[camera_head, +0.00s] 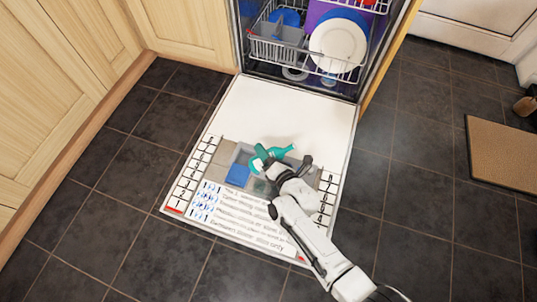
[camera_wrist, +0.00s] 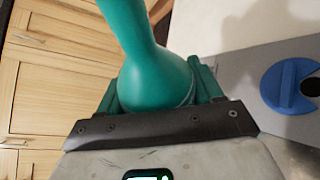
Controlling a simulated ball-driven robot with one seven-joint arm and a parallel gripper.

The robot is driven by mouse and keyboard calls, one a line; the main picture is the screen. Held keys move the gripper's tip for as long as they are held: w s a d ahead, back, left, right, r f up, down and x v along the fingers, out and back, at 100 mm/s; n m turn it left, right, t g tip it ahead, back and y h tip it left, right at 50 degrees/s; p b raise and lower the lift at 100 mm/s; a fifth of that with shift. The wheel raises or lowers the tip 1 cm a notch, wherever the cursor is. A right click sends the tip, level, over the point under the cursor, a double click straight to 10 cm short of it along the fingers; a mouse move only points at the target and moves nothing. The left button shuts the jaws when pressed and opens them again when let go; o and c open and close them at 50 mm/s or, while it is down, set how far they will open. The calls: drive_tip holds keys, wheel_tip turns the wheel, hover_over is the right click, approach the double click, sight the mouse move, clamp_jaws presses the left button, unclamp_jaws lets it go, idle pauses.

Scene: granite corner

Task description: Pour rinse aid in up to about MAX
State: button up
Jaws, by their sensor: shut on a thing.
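A teal bottle (camera_head: 281,152) is held above the open dishwasher door, tilted, its narrower end pointing right in the head view. My gripper (camera_head: 262,158) is shut on it with teal fingers. In the wrist view the bottle (camera_wrist: 153,75) fills the middle between the fingers, and its upper end runs out of frame. The grey dispenser panel (camera_head: 231,154) is set in the door, with a blue lid (camera_head: 238,175) on it. A round blue cap (camera_wrist: 290,86) with a raised grip shows on grey in the wrist view. The filling opening and MAX mark cannot be made out.
The white door (camera_head: 290,108) lies flat, with printed labels along its near part. Behind it is the lower rack (camera_head: 275,50) with a plate (camera_head: 338,45). Wooden cabinets (camera_head: 75,60) stand left. A brown mat (camera_head: 503,153) lies right. Dark floor tiles are clear either side.

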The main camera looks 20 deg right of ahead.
drive_tip(key=shift+a+f+m+t+y+b, duration=0.2)
drive_tip(key=shift+f+m+b, duration=0.2)
drive_tip(key=shift+f+b, duration=0.8)
drive_tip(key=shift+a+f+m+t+y+b, duration=0.15)
drive_tip(key=shift+f+m+b, duration=0.35)
drive_tip(key=shift+b, duration=1.25)
drive_tip(key=shift+w+a+f+m+b, duration=0.1)
drive_tip(key=shift+a+f+m+b, duration=0.2)
drive_tip(key=shift+f+b, duration=0.5)
drive_tip(key=shift+a+f+m+t+y, duration=0.15)
drive_tip(key=shift+f+m+t+y, duration=0.15)
drive_tip(key=shift+m, duration=0.2)
drive_tip(key=shift+a+f+m, duration=0.1)
drive_tip(key=shift+f+m, duration=0.1)
drive_tip(key=shift+m, duration=0.2)
drive_tip(key=shift+a+f+m+t, duration=0.1)
drive_tip(key=shift+f+m+t, duration=0.15)
drive_tip(key=shift+m, duration=0.15)
